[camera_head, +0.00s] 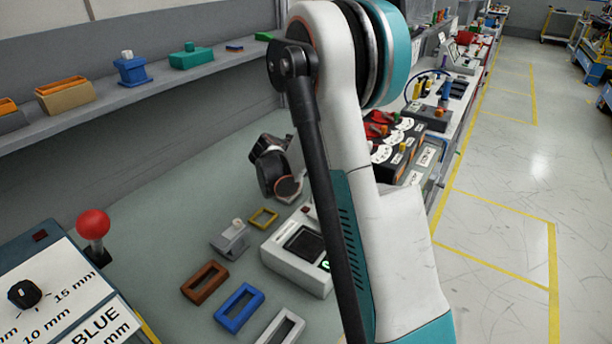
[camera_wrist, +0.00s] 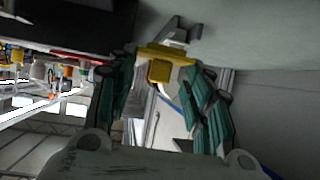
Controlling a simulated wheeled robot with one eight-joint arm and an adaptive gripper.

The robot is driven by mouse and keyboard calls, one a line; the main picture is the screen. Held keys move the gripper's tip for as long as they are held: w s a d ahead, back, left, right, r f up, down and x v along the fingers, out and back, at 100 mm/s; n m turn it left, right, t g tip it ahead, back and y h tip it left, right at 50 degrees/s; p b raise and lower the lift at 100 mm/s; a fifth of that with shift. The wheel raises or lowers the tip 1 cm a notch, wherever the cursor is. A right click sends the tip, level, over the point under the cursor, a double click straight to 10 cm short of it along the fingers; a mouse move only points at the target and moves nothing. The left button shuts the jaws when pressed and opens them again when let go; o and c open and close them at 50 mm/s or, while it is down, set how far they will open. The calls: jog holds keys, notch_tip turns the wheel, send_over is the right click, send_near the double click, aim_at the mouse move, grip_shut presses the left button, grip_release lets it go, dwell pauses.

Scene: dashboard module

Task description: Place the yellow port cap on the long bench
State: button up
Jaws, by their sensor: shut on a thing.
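My gripper (camera_wrist: 163,84), with teal fingers in the wrist view, is shut on the yellow port cap (camera_wrist: 160,71). The cap shows a flat yellow plate with a square block on it, between the fingertips. The grey-green bench top (camera_head: 160,225) lies below and left of my arm. A second long bench (camera_head: 433,172) runs away along the right, with several devices on it.
A shelf (camera_head: 110,103) holds coloured parts. The bench's left middle is bare.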

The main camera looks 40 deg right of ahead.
notch_tip(320, 180, down, 8)
jog(key=shift+r+b, duration=0.25)
jog(key=shift+b, duration=0.95)
jog(key=shift+r, duration=0.1)
jog(key=o, duration=0.8)
